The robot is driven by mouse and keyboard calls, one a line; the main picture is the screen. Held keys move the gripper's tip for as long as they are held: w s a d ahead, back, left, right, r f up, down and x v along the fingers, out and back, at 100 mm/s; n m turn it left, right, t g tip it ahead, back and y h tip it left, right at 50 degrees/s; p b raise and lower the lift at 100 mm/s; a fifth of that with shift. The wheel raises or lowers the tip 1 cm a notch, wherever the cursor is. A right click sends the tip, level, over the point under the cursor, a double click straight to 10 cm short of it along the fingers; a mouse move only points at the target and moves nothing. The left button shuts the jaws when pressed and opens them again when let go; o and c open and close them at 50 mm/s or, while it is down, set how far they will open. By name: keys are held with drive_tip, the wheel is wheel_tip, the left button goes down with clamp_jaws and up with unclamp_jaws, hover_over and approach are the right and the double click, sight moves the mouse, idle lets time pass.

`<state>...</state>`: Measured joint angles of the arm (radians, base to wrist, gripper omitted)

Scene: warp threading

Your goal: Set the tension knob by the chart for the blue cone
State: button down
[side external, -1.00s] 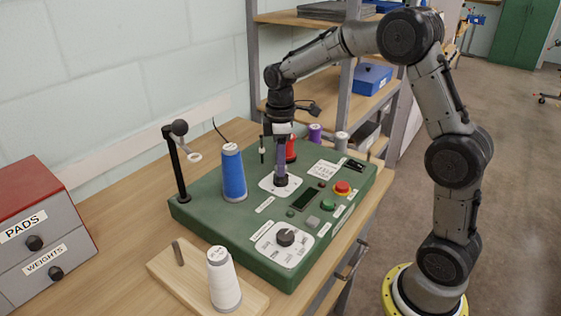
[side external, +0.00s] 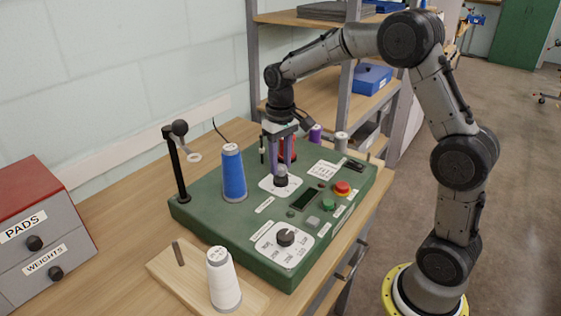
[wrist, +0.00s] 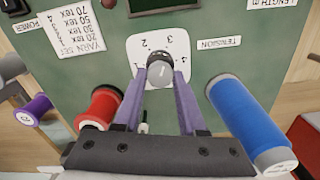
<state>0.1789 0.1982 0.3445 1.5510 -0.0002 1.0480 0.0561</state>
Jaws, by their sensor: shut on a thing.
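The tension knob (side external: 281,178) stands on a white dial plate (side external: 266,184) on the green machine panel. My gripper (wrist: 161,76) points down with its purple fingers on both sides of the knob, shut on it. The dial's digits show upside down in the wrist view; the knob's pointer direction is unclear. The blue cone (side external: 233,175) stands upright on the panel, left of the knob; it also shows in the wrist view (wrist: 245,120), its top label unreadable. The yarn chart (wrist: 80,28) lists tex values; its setting column is hard to read. It also shows in the side view (side external: 323,170).
A red spool (wrist: 99,107) and a purple spool (wrist: 35,109) stand beyond the gripper. A thread-guide post (side external: 177,165) rises at the panel's left. A second knob (side external: 286,237), a red button (side external: 342,188) and a white cone (side external: 223,280) are nearer the camera.

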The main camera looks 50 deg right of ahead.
sight(281, 167)
drive_tip(key=m, duration=0.6)
drive_tip(key=shift+r+m, duration=0.1)
drive_tip(key=shift+m, duration=0.2)
drive_tip(key=m, duration=0.6)
drive_tip(key=shift+m, duration=0.4)
drive_tip(key=shift+c, duration=2.3)
unclamp_jaws()
wheel_tip(281, 167, up, 14)
